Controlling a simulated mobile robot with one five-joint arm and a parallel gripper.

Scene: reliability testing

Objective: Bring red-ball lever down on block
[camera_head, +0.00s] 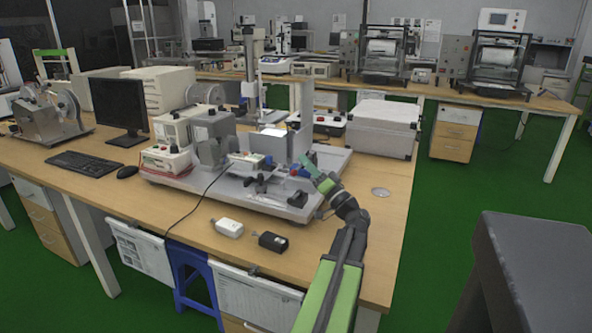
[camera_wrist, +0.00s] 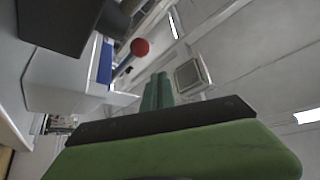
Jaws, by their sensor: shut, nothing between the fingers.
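The red ball (camera_wrist: 140,46) shows in the wrist view, above and left of my fingertips, on the end of a thin lever rod that runs down to the left. It is apart from my fingers in that picture. A small red spot at the bench machine (camera_head: 293,169) in the head view may be the same ball. My gripper (camera_wrist: 158,80) has its green fingers together and nothing between them. In the head view my gripper (camera_head: 306,160) is at the right side of the machine. I cannot tell which part is the block.
The machine stands on a grey base plate (camera_head: 220,186) on the wooden table. A silver case (camera_head: 384,128) stands behind my arm. Bare tabletop lies right of the plate.

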